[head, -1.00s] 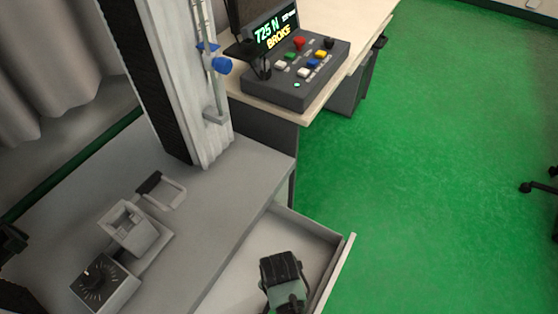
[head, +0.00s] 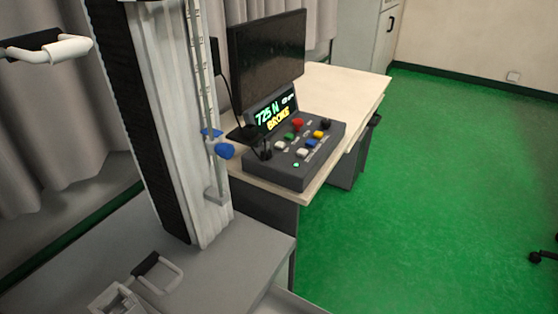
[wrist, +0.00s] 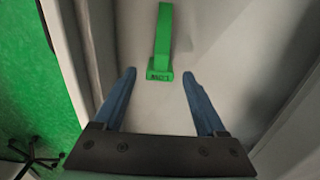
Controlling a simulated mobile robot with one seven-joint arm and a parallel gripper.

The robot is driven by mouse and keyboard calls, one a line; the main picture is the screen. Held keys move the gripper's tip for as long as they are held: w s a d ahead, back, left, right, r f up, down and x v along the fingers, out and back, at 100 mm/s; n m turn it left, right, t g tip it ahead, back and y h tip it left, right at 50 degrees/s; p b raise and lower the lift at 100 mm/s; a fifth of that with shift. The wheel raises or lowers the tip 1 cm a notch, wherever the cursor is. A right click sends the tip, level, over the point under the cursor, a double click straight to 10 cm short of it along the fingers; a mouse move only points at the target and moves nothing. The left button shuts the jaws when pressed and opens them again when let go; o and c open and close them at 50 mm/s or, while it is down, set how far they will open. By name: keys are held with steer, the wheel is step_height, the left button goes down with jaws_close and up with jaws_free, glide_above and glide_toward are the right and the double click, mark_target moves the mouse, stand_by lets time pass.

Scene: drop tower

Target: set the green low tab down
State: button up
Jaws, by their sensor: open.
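The green low tab (wrist: 163,45) shows in the wrist view, lying on the pale floor of an open drawer (wrist: 135,108). A darker label with small lettering is on its near end. My gripper (wrist: 160,85) is open, its two blue fingers spread to either side of the tab's near end. The fingers do not touch the tab, and nothing is held between them. In the head view my gripper and the tab are out of frame; only a sliver of the drawer shows at the bottom edge.
In the head view a tall column (head: 165,120) rises from a grey bench (head: 235,262). A control box (head: 300,150) reading "725 N BROKE" and a monitor (head: 266,60) stand on a desk behind. Green floor (head: 440,190) is open at right. Drawer walls flank my gripper.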

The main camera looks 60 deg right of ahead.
step_height(320, 180, up, 11)
steer(key=p, duration=0.2)
steer(key=shift+f+p, duration=0.15)
steer(key=shift+p, duration=0.2)
